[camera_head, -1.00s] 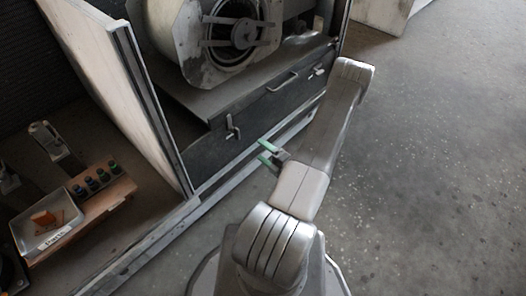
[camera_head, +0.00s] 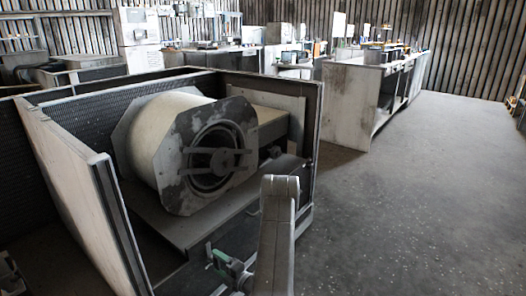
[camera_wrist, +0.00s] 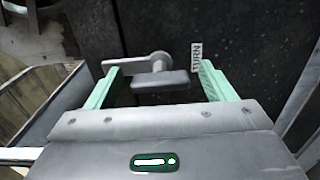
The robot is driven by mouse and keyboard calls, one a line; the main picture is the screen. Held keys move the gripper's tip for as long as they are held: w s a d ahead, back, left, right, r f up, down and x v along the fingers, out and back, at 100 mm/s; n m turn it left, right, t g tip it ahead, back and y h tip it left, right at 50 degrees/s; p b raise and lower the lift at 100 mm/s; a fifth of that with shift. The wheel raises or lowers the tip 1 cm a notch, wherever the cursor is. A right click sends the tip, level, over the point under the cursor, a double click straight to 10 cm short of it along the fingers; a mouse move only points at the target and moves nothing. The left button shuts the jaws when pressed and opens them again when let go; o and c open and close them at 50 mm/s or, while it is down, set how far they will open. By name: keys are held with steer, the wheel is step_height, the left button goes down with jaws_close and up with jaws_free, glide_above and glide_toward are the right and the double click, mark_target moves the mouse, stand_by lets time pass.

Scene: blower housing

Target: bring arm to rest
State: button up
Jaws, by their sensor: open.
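My gripper (camera_head: 216,256) is in front of the dark lower panel of the housing, low in the head view. In the wrist view my gripper (camera_wrist: 160,76) has its two green fingers wide apart with nothing held. A grey turn handle (camera_wrist: 161,82) on the dark panel shows between the fingers in the picture. The fingers look apart from it, though the exact gap is hard to judge. My grey arm reaches up from the bottom of the head view, with its elbow raised.
The blower drum (camera_head: 190,150) with its round opening sits inside the walled housing. A pale side wall (camera_head: 75,185) stands to the left. Open concrete floor (camera_head: 420,190) lies to the right. Workbenches (camera_head: 365,100) stand farther back.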

steer(key=shift+w+a, duration=0.3)
steer(key=shift+a, duration=0.1)
steer(key=p+v, duration=0.3)
steer(key=v, duration=1.1)
steer(key=b+x, duration=0.3)
steer(key=x, duration=1.1)
steer(key=shift+a, duration=0.1)
steer(key=n, duration=0.4)
steer(key=shift+r, duration=0.15)
steer(key=n, duration=0.4)
steer(key=shift+s+r+n, duration=0.1)
steer(key=shift+n, duration=0.3)
steer(key=n+p, duration=0.1)
steer(key=n, duration=0.3)
steer(key=shift+n+p, duration=0.3)
steer(key=shift+p, duration=0.1)
steer(key=shift+s+n+p, duration=0.1)
steer(key=shift+n+p, duration=0.7)
steer(key=shift+n, duration=1.2)
